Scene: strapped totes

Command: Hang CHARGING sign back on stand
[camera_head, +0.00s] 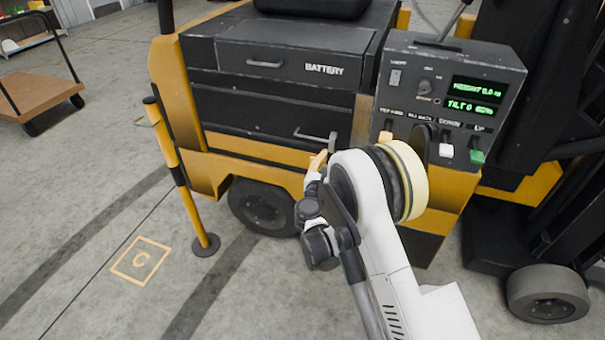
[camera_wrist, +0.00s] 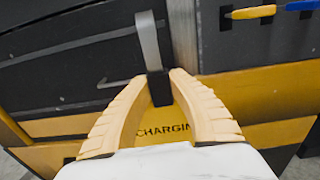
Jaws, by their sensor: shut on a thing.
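The yellow CHARGING sign (camera_wrist: 168,120) shows in the wrist view between my gripper's ribbed tan fingers, its lower part hidden by my wrist. My gripper (camera_wrist: 160,82) is shut on the sign at a black piece at its top. In the head view my gripper (camera_head: 318,162) is at the forklift's side, below the battery drawer, and the sign cannot be made out there. The yellow and black stand (camera_head: 176,165) stands upright to the left, with a small hook (camera_head: 148,121) near its top.
The forklift (camera_head: 225,165) fills the space before me, with a control panel (camera_head: 445,95) at right. A floor square marked C (camera_head: 141,261) lies left of the stand's round base. A flat cart (camera_head: 35,90) is at far left. Open floor lies around the stand.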

